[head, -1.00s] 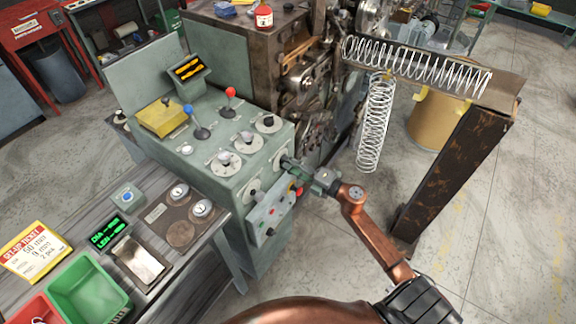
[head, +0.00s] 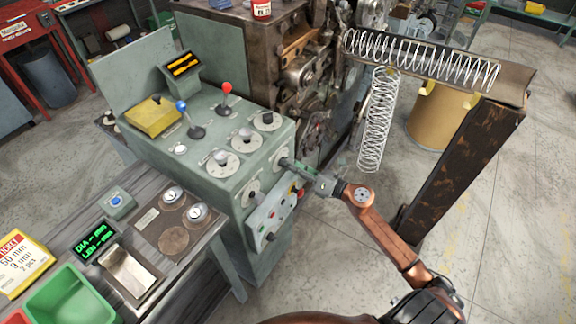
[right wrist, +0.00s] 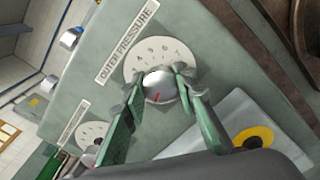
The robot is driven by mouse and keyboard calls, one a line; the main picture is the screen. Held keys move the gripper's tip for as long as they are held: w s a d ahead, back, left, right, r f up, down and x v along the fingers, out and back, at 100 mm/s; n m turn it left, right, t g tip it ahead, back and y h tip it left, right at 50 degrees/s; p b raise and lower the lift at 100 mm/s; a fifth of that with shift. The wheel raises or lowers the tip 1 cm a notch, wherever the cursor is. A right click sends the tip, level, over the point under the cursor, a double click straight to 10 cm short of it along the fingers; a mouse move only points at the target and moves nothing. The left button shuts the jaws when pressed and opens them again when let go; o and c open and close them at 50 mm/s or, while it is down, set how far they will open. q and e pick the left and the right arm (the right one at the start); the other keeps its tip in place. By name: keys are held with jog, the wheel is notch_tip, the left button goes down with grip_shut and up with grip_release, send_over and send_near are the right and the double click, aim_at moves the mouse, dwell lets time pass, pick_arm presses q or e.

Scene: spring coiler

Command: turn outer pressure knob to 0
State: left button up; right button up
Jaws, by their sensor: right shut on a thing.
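The outer pressure knob (right wrist: 158,88) is a silver knob with a red pointer line on a white numbered dial (right wrist: 140,62), under a plate (right wrist: 128,42) reading OUTER PRESSURE. The red line points toward the bottom of the right wrist picture, away from the visible numbers. My right gripper (right wrist: 152,92) has its two green fingers shut on the knob, one on each side. In the head view my right gripper (head: 292,165) is at the upper right dial on the cabinet's front face, and hides most of the knob. My left gripper is not in view.
A second dial (right wrist: 92,134) sits beside the knob in the right wrist view. A button box (head: 272,215) juts out just below my gripper. Several knobs and two levers (head: 195,125) stand on the cabinet top. A spring chute (head: 480,88) stands to the right.

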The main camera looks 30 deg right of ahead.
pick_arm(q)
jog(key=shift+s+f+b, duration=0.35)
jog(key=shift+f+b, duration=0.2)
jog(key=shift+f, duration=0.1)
pick_arm(e)
jog(key=shift+f+n, duration=0.2)
jog(key=shift+n, duration=0.8)
jog(key=o, duration=1.2)
jog(key=shift+r, duration=0.15)
jog(key=shift+c, duration=0.2)
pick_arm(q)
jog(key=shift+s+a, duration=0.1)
pick_arm(e)
jog(key=shift+s, duration=0.1)
jog(key=v, duration=1.1)
jog(key=shift+s+d, duration=0.2)
jog(key=shift+s, duration=0.15)
